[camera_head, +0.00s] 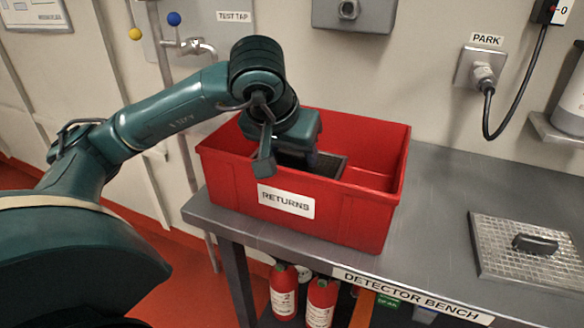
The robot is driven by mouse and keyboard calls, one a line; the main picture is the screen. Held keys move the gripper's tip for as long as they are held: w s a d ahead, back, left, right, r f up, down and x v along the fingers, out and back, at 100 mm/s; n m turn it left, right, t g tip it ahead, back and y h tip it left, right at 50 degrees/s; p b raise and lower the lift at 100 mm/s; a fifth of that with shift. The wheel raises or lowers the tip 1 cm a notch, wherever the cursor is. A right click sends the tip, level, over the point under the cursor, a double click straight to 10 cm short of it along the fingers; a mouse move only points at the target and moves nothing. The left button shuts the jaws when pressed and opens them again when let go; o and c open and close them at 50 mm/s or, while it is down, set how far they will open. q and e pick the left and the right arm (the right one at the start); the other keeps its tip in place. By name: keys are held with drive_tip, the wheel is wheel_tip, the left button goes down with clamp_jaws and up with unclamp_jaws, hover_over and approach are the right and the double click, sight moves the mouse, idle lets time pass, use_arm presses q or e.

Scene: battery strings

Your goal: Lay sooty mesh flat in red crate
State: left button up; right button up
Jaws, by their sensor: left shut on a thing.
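The red crate (375,213) labelled RETURNS stands on the left end of the grey bench. A dark mesh (328,165) shows inside the crate, behind its front wall. It looks about flat, but its lower side is hidden, so I cannot tell whether it touches the crate floor. My left gripper (292,158) reaches down into the crate from above and is shut on the mesh. Its fingertips are mostly hidden by the wrist and the crate wall. My right gripper is not in view.
A clean silver mesh plate (512,256) with a black handle lies on the bench (440,200) at the right. The bench between it and the crate is clear. A black cable (487,120) hangs from the PARK socket on the wall. Red cylinders (284,290) stand below the bench.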

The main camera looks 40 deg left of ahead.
sight(291, 167)
use_arm(q)
wheel_tip(291, 167, down, 3)
drive_tip(key=shift+r, duration=0.2)
drive_tip(key=shift+f, duration=0.2)
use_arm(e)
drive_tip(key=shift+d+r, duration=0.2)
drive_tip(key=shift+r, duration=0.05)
use_arm(q)
drive_tip(key=shift+b, duration=0.3)
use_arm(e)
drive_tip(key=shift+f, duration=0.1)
use_arm(q)
drive_tip(key=shift+f, duration=0.2)
drive_tip(key=o, duration=1.3)
drive_tip(key=shift+r, duration=0.1)
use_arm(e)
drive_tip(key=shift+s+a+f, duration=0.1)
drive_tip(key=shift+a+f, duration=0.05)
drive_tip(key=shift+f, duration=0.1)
